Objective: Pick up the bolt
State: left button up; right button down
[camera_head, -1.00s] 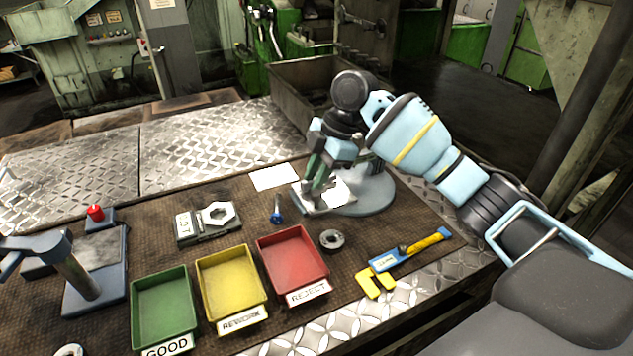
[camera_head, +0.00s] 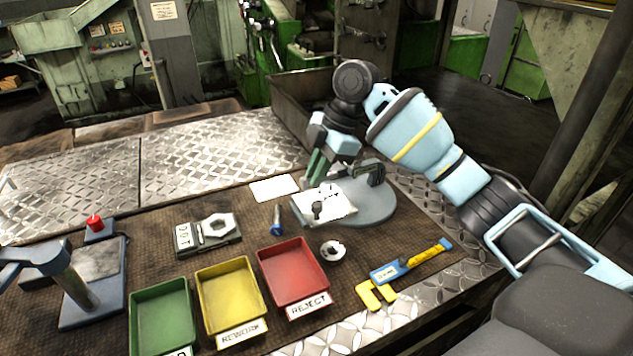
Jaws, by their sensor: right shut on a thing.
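My right gripper (camera_head: 318,176) is above the white plate (camera_head: 340,208) beside the round grey-blue base (camera_head: 376,207). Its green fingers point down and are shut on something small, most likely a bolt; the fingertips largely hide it. A small dark shape (camera_head: 318,208) shows just below the fingertips, against the plate; I cannot tell whether it is a bolt or a shadow. A blue-headed bolt (camera_head: 277,226) lies on the brown mat to the left of the plate, apart from the gripper. My left gripper is not in view.
Green (camera_head: 163,315), yellow (camera_head: 228,293) and red (camera_head: 292,270) trays stand along the front. A grey gauge block (camera_head: 208,235), a metal ring (camera_head: 333,250) and a blue-yellow caliper (camera_head: 410,261) lie nearby. A stand with a post (camera_head: 78,285) is at left. A white card (camera_head: 274,188) lies behind the bolt.

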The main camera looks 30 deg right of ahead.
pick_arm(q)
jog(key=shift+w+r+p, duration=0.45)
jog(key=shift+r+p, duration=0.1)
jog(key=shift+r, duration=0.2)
pick_arm(e)
jog(key=s+a, duration=0.2)
jog(key=s, duration=0.5)
jog(key=s+a+r, duration=0.1)
jog(key=s+a, duration=0.2)
jog(key=s, duration=0.4)
jog(key=shift+s+a, duration=0.25)
jog(key=shift+s, duration=0.1)
jog(key=shift+r, duration=0.15)
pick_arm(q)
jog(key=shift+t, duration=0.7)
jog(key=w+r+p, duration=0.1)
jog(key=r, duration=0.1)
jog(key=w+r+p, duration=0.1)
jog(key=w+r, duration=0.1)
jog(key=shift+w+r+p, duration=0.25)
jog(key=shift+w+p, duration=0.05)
pick_arm(e)
notch_tip(320, 180, up, 3)
jog(key=shift+f, duration=0.1)
